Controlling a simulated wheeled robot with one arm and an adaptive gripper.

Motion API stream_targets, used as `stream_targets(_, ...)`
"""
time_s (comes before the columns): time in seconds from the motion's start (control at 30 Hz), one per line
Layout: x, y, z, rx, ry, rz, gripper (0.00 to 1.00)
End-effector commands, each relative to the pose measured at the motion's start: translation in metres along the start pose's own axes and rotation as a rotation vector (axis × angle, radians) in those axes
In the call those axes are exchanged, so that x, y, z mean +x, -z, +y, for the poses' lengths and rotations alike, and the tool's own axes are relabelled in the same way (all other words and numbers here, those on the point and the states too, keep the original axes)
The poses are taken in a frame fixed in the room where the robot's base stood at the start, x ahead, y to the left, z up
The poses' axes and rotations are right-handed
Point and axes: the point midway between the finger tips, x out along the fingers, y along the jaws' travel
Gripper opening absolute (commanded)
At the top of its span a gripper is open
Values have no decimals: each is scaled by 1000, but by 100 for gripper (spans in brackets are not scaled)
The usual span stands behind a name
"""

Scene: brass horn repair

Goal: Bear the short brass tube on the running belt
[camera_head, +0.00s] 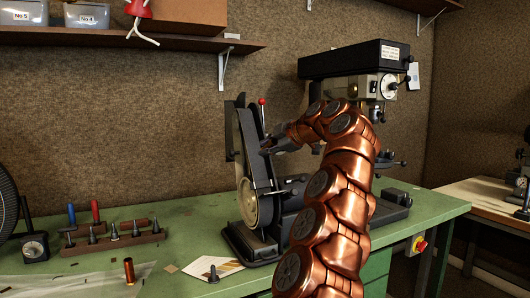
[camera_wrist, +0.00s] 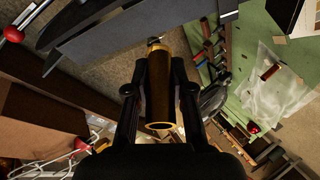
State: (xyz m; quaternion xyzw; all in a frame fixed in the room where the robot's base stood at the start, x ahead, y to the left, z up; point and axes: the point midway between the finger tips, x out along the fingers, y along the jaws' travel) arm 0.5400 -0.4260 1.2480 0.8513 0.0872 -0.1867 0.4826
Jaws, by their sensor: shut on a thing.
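My gripper (camera_head: 270,147) is beside the upper part of the upright belt grinder (camera_head: 268,190) on the bench. In the wrist view it is shut on a short brass tube (camera_wrist: 160,92), whose open end faces the camera. The held tube cannot be made out in the head view. The grinder's belt (camera_head: 243,160) runs up its left side; I cannot tell whether it is moving. Grey grinder parts (camera_wrist: 120,32) lie close past the fingertips in the wrist view. I cannot tell whether the tube touches the belt.
Another brass tube (camera_head: 129,271) stands on a clear sheet at the front left. A wooden tool rack (camera_head: 112,243), a dial gauge (camera_head: 34,247) and a paper card (camera_head: 211,268) are on the green bench. A drill press (camera_head: 352,62) stands behind my arm. A shelf (camera_head: 130,38) hangs above.

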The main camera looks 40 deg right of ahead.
Motion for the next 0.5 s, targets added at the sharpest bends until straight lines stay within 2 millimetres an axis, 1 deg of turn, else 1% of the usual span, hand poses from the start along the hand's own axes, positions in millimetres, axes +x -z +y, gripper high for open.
stream_targets(0.27, 8, -2, 0, 1, 1, 0, 0)
stream_targets(0.5, 24, -8, 0, 1, 3, -1, 0)
